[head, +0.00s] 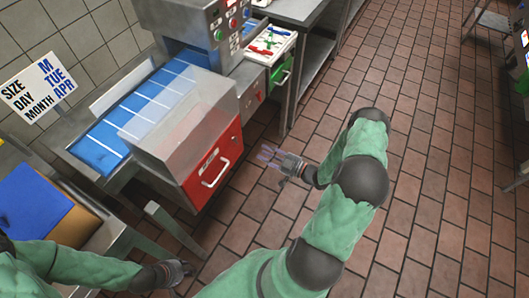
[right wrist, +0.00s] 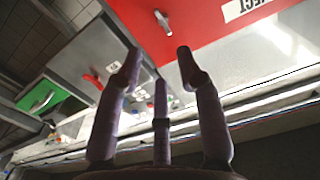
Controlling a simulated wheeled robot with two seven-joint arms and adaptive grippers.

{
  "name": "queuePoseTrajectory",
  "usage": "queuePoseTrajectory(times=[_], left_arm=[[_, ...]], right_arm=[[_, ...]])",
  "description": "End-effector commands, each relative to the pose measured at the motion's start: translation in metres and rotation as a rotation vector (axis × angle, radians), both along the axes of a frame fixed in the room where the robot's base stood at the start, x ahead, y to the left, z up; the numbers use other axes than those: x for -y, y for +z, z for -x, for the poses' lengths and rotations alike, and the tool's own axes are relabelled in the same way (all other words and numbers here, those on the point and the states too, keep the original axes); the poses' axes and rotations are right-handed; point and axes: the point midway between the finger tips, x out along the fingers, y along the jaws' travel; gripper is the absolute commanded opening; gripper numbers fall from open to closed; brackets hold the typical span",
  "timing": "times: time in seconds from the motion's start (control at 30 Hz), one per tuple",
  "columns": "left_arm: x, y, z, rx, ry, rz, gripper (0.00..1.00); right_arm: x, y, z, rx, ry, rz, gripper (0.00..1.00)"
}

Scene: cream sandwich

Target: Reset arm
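My right gripper (head: 268,154) is out over the brick floor, to the right of the red drawer front (head: 214,166) in the head view. It touches nothing that I can see. In the right wrist view its purple fingers (right wrist: 160,68) are spread apart with nothing between them, and the red front with a silver handle is beyond them. My left gripper (head: 184,270) is low in the head view, near the bottom edge. Its fingers are small and dark there, so I cannot tell whether they are open.
A steel machine with a blue white-striped belt (head: 135,112) stands at the left. A tray with red, green and blue items (head: 270,44) sits behind it, above a green-fronted drawer (head: 281,72). A blue and yellow box (head: 40,205) is at lower left. Open tiled floor (head: 440,170) lies right.

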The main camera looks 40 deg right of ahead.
Motion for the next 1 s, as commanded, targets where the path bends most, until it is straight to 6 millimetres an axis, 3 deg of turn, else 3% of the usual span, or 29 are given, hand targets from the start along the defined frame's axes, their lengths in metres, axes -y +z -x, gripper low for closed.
queuePoseTrajectory(times=[0.37, 0.53, 0.7, 0.77, 0.87, 1.0], left_arm=[[0.000, 0.000, 0.000, 0.000, 0.000, 0.000, 0.36], [0.000, 0.001, 0.000, 0.000, 0.000, 0.000, 0.36], [0.000, 0.002, 0.000, 0.000, 0.000, 0.000, 0.36], [0.000, 0.002, 0.000, 0.000, 0.000, 0.000, 0.36], [0.000, 0.003, 0.000, 0.000, 0.000, 0.000, 0.36], [0.000, 0.004, 0.000, 0.000, 0.000, 0.000, 0.36]], right_arm=[[-0.001, 0.000, -0.001, -0.004, 0.000, -0.001, 0.37], [-0.018, -0.012, -0.022, -0.092, -0.023, -0.029, 0.37], [-0.067, -0.045, -0.051, -0.348, -0.072, -0.095, 0.37], [-0.089, -0.059, -0.054, -0.460, -0.087, -0.116, 0.37], [-0.128, -0.080, -0.046, -0.655, -0.105, -0.145, 0.37], [-0.183, -0.104, -0.011, -0.944, -0.123, -0.164, 0.37]])
